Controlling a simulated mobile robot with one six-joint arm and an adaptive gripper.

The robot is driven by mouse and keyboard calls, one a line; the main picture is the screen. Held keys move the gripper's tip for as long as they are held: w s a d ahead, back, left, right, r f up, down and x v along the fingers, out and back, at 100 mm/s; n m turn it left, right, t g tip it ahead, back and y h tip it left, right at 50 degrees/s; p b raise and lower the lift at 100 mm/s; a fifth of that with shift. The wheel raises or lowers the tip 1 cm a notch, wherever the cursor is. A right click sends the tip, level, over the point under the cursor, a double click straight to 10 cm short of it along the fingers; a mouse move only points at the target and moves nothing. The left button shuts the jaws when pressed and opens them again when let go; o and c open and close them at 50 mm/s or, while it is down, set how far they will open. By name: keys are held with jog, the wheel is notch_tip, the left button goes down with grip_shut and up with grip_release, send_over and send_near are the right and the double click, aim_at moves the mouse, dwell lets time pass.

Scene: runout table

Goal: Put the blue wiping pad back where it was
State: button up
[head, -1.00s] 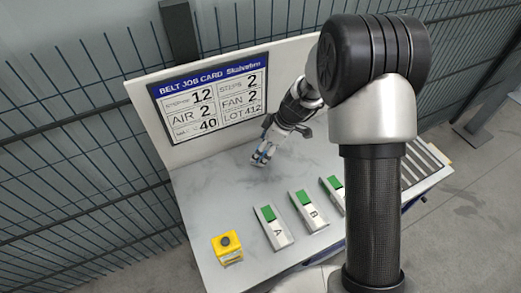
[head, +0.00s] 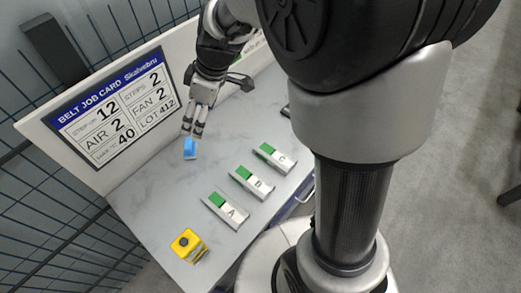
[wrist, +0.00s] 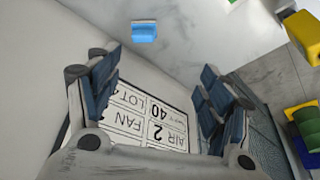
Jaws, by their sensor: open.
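The blue wiping pad (head: 190,149) lies on the grey marbled table top (head: 165,190), near the foot of the job card board. My gripper (head: 193,128) is just above and behind it in the head view, with its fingers pointing down toward it. In the wrist view the pad (wrist: 144,32) shows near the top, with a pale upper edge, beyond the fingertips. My gripper (wrist: 155,85) is open there, its two blue-grey fingers wide apart and nothing between them. The pad is apart from the fingers.
A white board with the belt job card (head: 110,108) stands along the table's back. A yellow button box (head: 188,246) stands at the front. Table between them is clear.

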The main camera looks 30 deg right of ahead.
jog(key=s+d+r+m+h, duration=0.1)
jog(key=s+d+r+m, duration=0.1)
jog(key=s, duration=0.5)
jog(key=s+d+r+m+t+h, duration=0.1)
jog(key=s+r+m, duration=0.3)
jog(key=s, duration=0.4)
jog(key=s+d+r+m+t+h, duration=0.1)
jog(key=s+d+r+m, duration=0.1)
jog(key=s, duration=0.6)
jog(key=shift+d+r+m, duration=0.4)
jog(key=shift+d+m, duration=0.1)
jog(key=shift+m, duration=0.7)
jog(key=shift+w, duration=0.1)
jog(key=shift+c, duration=0.2)
